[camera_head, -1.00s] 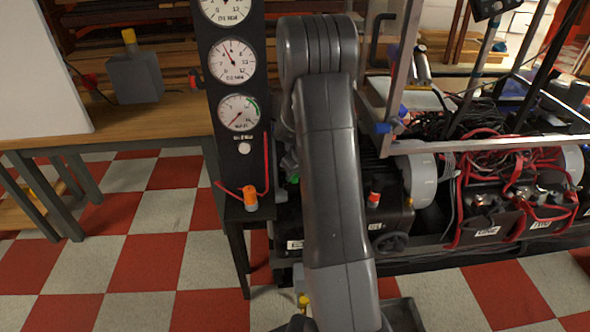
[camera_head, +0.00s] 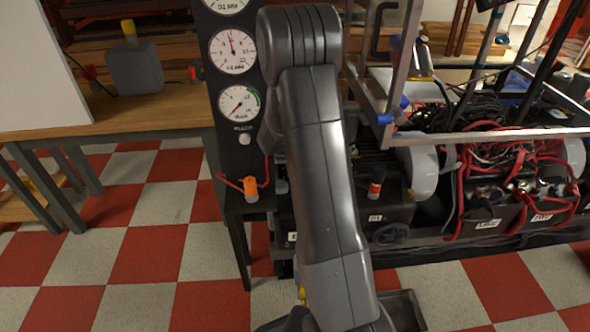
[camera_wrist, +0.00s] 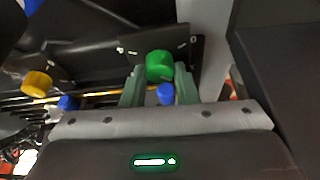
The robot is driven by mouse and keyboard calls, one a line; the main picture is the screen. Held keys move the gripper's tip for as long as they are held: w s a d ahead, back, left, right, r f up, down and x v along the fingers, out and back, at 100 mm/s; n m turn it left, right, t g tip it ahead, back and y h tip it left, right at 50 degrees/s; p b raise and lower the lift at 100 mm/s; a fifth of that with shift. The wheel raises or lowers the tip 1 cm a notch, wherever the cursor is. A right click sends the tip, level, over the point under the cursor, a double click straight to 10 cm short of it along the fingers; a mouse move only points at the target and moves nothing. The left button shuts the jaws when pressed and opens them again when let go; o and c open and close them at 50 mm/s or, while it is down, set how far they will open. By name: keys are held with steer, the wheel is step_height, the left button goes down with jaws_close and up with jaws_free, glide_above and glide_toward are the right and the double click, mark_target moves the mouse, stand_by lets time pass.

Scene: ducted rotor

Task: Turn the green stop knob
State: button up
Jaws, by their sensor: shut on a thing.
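The green knob (camera_wrist: 160,65) shows in the wrist view, mounted on a dark panel with white marks. My gripper (camera_wrist: 159,76) is shut on it, with one pale green finger on each side of the knob. A small blue round part (camera_wrist: 166,94) shows between the fingers, nearer the camera. In the head view my own arm covers the gripper and the knob, so neither can be seen there.
In the wrist view a yellow knob (camera_wrist: 36,84) and another blue part (camera_wrist: 68,102) lie left of my gripper. In the head view a gauge panel (camera_head: 234,80) and an orange-topped part (camera_head: 250,188) stand left of my arm. Red cables (camera_head: 500,155) fill the right.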

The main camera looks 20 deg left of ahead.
steer(key=shift+m+b, duration=0.4)
steer(key=shift+b, duration=0.05)
stand_by(0.3)
steer(key=o, duration=1)
steer(key=p+v, duration=0.4)
steer(key=v, duration=1)
steer(key=shift+a, duration=0.2)
steer(key=shift+f, duration=0.1)
